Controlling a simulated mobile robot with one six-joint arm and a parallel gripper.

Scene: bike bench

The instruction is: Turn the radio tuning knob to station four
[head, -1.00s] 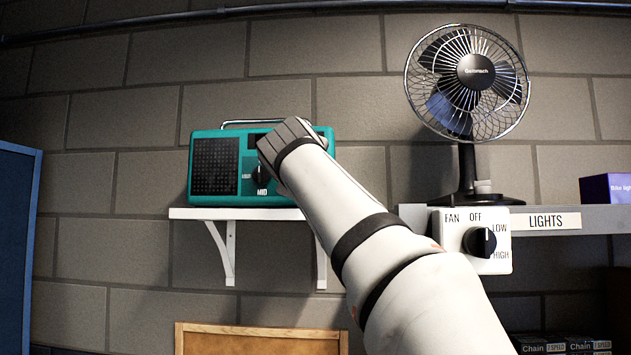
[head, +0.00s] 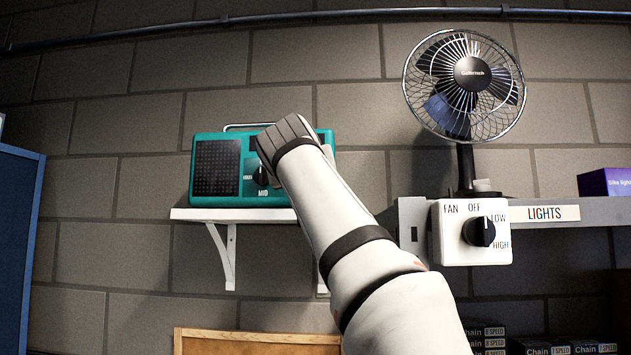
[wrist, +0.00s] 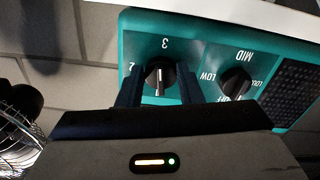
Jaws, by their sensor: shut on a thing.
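The teal radio (head: 215,168) stands on a white wall shelf, with its speaker grille on the left. In the head view my arm covers the radio's right side and the tuning knob. In the wrist view the radio (wrist: 215,40) appears upside down. My gripper (wrist: 160,88) has its two dark fingers on either side of the black tuning knob (wrist: 161,73) and is shut on it. The numbers 2 and 3 show by the knob; station four's mark is not visible. I cannot tell surely which number the white pointer line meets.
A second radio knob (wrist: 236,82), marked LOW, MID and LOUD, sits close beside my fingers. A fan (head: 465,85) stands on a shelf to the right, above a fan switch box (head: 470,250). The white shelf (head: 200,214) lies just below the radio.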

